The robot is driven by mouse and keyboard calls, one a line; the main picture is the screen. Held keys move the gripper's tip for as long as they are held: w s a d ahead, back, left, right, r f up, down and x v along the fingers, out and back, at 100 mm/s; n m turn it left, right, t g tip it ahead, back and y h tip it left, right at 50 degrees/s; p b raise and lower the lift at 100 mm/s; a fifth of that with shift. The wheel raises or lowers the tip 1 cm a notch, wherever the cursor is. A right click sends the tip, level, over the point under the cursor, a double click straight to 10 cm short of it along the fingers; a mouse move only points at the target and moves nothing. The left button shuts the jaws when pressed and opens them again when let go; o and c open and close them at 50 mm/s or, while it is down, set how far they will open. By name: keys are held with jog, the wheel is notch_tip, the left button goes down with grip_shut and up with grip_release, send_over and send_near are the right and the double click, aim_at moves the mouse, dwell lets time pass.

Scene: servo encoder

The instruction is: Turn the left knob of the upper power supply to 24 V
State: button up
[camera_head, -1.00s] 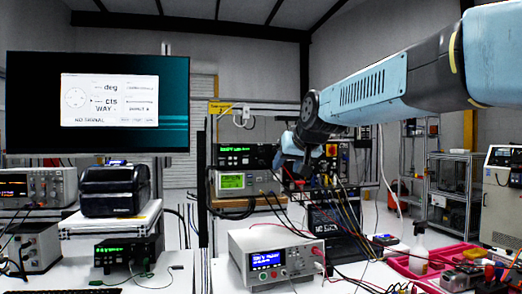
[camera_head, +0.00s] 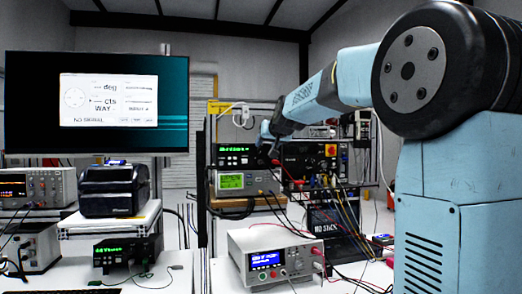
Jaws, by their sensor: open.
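The upper power supply looks to be the black unit (camera_head: 238,158) with a green lit readout on top of the rack stack in the middle of the head camera view. Its digits are too small to read. My gripper (camera_head: 266,140) is at the right part of this unit's front, small and dark in the picture. It is open and I see nothing held in it. The knobs are too small to make out, and the gripper covers part of the panel. I cannot tell whether the gripper touches the panel.
A white unit with a green screen (camera_head: 231,181) sits below. Red, yellow and black cables (camera_head: 345,212) hang to the right. A white bench instrument (camera_head: 268,258) stands in front. A large monitor (camera_head: 97,103) is at the left. My arm covers the right side.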

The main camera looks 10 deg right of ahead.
aim_at(261, 150)
jog(key=shift+x, duration=3.15)
grip_shut()
